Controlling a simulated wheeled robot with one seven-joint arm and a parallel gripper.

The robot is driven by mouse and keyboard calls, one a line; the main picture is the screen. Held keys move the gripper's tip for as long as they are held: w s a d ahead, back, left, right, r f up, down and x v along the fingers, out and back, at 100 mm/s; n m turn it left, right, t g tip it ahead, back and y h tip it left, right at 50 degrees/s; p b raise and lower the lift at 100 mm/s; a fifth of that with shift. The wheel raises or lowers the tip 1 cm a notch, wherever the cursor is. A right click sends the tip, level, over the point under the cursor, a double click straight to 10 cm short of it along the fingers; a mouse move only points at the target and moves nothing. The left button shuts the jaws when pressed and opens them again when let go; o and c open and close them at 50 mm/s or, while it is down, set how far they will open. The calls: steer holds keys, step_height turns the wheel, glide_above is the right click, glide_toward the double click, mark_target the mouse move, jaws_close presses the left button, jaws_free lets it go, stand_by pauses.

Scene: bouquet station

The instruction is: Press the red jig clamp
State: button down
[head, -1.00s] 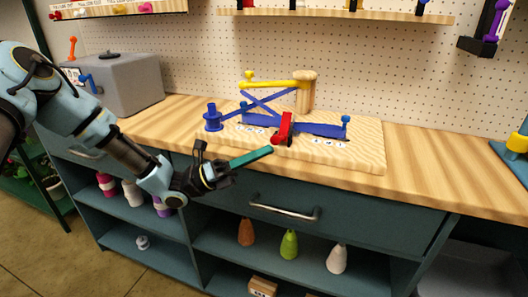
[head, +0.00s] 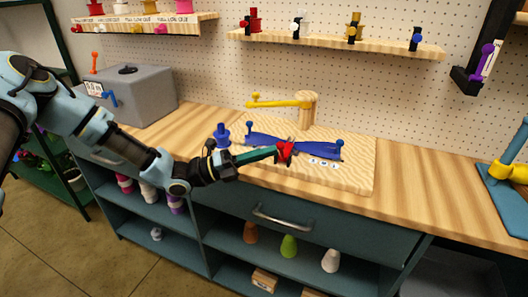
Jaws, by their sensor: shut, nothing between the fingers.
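The red jig clamp (head: 284,152) stands at the middle of the pale wooden jig board (head: 352,178). Blue jig arms (head: 318,149) spread out on both sides of it, low over the board. My gripper (head: 273,151) is shut and empty, with its teal fingers pointing right. Its fingertips are at the left side of the red clamp and appear to touch it; the exact contact is too small to tell. A yellow lever (head: 277,103) on a wooden post (head: 308,109) stands behind, and a blue knob (head: 222,133) is at the left.
A grey box (head: 135,95) stands on the counter at the left. A shelf with colored spools (head: 340,46) is on the pegboard above. A blue and yellow stand (head: 505,175) is at the right edge. The counter (head: 420,185) right of the board is clear.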

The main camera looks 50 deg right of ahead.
steer(key=shift+w+d+r+p, duration=0.15)
steer(key=shift+d+r+p, duration=0.2)
steer(key=shift+d+r, duration=0.2)
steer(key=shift+w+d+r, duration=0.1)
steer(key=shift+r, duration=0.1)
stand_by(0.3)
